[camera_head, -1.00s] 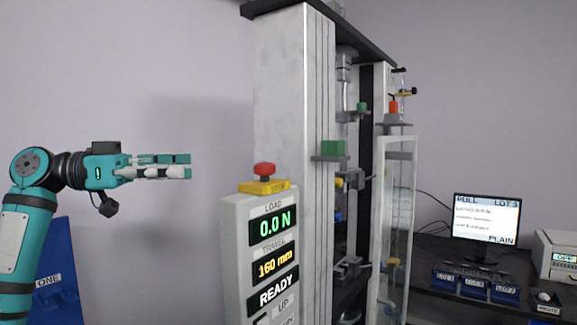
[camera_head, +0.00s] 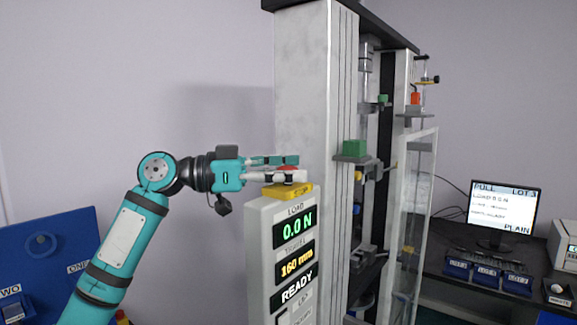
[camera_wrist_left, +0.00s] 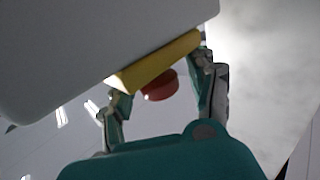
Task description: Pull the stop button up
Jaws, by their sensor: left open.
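The red stop button (camera_head: 287,168) sits on its yellow base (camera_head: 286,190) on top of the light grey control panel (camera_head: 262,240). My left gripper (camera_head: 295,167) is level with the button, and its fingers hide most of it in the head view. In the left wrist view the red button (camera_wrist_left: 160,86) shows between the two open fingers (camera_wrist_left: 165,85), below the yellow base (camera_wrist_left: 155,62). I see a gap between the button and each finger. My right gripper is not in view.
The tall testing machine (camera_head: 302,90) stands right behind the panel, with a clear guard door (camera_head: 423,190) at its right. A monitor (camera_head: 503,208) and labelled blue bins (camera_head: 487,275) stand on the dark bench at right. A blue board (camera_head: 45,262) is at lower left.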

